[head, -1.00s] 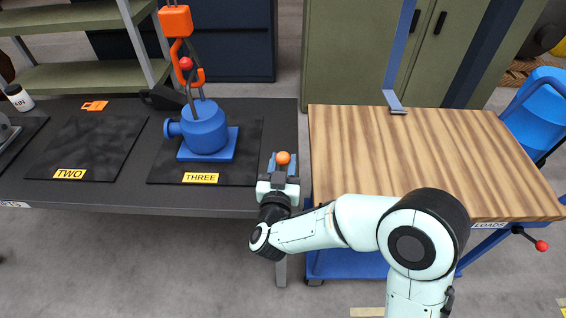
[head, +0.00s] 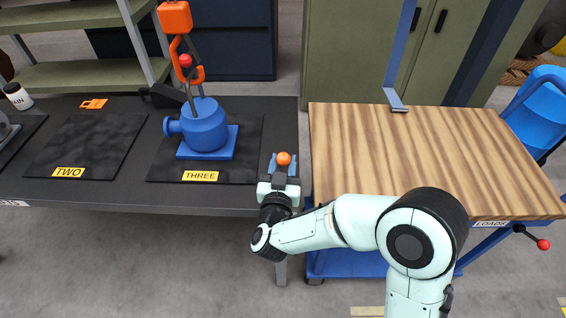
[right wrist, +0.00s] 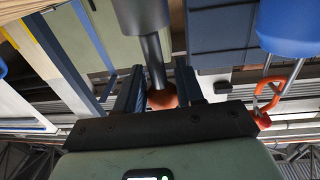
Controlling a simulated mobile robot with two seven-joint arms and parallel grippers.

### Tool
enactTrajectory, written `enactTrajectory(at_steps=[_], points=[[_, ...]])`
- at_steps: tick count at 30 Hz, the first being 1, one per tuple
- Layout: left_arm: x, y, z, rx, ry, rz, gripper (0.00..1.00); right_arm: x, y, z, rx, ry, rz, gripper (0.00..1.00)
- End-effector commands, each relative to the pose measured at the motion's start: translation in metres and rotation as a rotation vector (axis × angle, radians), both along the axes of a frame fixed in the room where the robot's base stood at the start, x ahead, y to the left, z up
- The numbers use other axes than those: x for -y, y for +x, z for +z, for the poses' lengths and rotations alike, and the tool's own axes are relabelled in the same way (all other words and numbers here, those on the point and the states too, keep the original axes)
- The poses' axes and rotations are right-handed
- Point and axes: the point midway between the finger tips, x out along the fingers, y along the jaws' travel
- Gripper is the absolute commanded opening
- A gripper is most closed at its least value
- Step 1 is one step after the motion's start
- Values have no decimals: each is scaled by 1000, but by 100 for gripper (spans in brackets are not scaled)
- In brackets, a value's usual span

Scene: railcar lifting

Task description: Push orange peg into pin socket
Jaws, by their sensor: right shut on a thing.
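The peg's orange ball end (head: 283,158) shows at the right front corner of the dark bench. My right gripper (head: 282,167) reaches it from the front and is shut on it. In the right wrist view, the orange ball (right wrist: 162,98) sits between the two dark fingers of the gripper (right wrist: 160,80). A dark rod (right wrist: 153,58) runs from the ball to a wider grey cylinder (right wrist: 142,14). I cannot tell whether that cylinder is the pin socket or part of the peg. My left gripper is not in view.
A blue pump-like casting (head: 204,128) stands on the mat marked THREE (head: 250,170), with an orange hook (head: 199,75) above it. A wooden-topped cart (head: 430,150) stands right of the bench. Mat TWO (head: 90,145) is bare.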

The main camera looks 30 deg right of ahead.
Motion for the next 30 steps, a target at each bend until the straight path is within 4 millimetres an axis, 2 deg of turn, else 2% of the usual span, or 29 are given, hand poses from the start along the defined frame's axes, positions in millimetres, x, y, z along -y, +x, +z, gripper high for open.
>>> enactTrajectory(at_steps=[30], points=[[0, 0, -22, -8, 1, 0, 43, 0, 0, -27, -1, -1, 1, 4]])
